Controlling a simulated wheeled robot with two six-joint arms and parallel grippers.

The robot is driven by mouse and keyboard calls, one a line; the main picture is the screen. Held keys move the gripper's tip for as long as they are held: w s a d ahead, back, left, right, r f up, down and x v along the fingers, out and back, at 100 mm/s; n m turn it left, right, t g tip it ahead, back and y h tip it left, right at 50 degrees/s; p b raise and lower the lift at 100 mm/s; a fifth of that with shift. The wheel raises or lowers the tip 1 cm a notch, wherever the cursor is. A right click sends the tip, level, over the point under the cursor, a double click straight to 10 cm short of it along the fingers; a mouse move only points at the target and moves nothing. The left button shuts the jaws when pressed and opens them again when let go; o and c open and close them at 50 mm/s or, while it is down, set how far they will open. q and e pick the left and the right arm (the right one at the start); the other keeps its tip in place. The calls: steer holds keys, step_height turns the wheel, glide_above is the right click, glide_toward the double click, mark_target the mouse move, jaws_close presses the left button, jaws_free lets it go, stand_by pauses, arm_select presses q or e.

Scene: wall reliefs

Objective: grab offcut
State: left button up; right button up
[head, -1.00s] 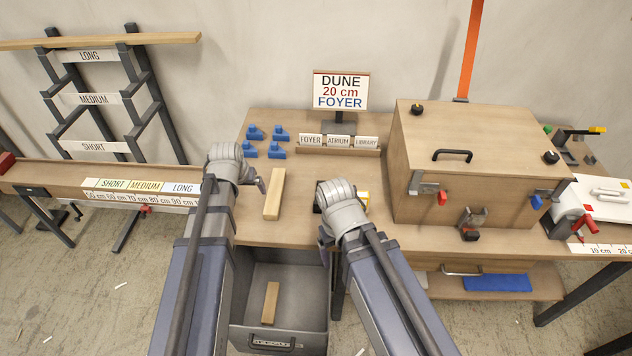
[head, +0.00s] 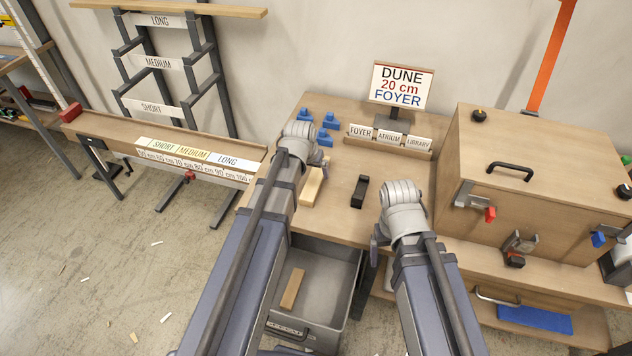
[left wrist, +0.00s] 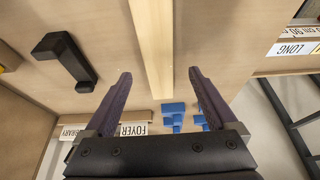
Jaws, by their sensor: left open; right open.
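A pale wooden offcut (head: 312,187) lies on the bench top, partly hidden by my left arm in the head view. It also shows in the left wrist view as a pale strip (left wrist: 152,45) running in from the top edge. My left gripper (head: 318,162) is above the bench beside this strip. In the left wrist view its fingers (left wrist: 158,80) are apart, with the strip's end between them in the picture and nothing held. A second wooden piece (head: 292,288) lies in the open grey drawer. My right gripper (head: 378,240) is open and empty near the bench's front edge.
A black bracket-like piece (head: 360,191) lies right of the offcut. Several blue blocks (head: 326,122) sit behind it. A label holder (head: 388,141) and a DUNE sign (head: 402,84) stand at the back. A large wooden box (head: 540,165) fills the right side.

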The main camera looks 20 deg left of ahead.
mark_target(316, 176)
arm_select(q)
steer(key=b+x, duration=0.4)
steer(key=x, duration=0.1)
steer(key=shift+w+d, duration=0.1)
steer(key=shift+w, duration=0.15)
steer(key=shift+r, duration=0.1)
jaws_close()
stand_by(0.4)
